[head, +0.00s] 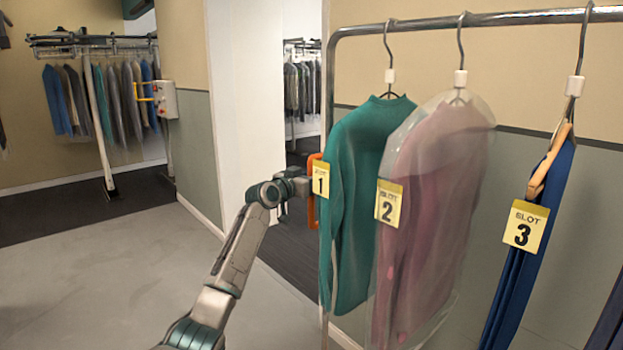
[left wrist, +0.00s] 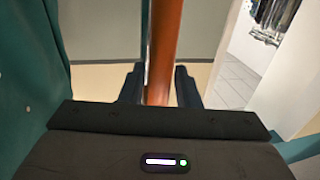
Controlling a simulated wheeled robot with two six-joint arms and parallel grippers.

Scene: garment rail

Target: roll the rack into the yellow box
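The rack (head: 333,75) is a metal garment rail at the right of the head view, with its top bar running to the right edge. An orange handle (head: 312,196) is at its left side, and it also shows as an upright bar in the left wrist view (left wrist: 163,45). My left gripper (left wrist: 160,82) has one finger on each side of this bar; whether they press on it is unclear. In the head view its fingers are largely hidden at the handle. My right gripper is not in view. No yellow box shows.
A teal sweater (head: 365,150), a bagged pink garment (head: 440,200) and blue trousers (head: 530,250) hang on the rack with yellow slot tags. A white wall end (head: 260,100) stands behind my left arm. Grey floor (head: 90,270) is open at left; another clothes rail stands at back left.

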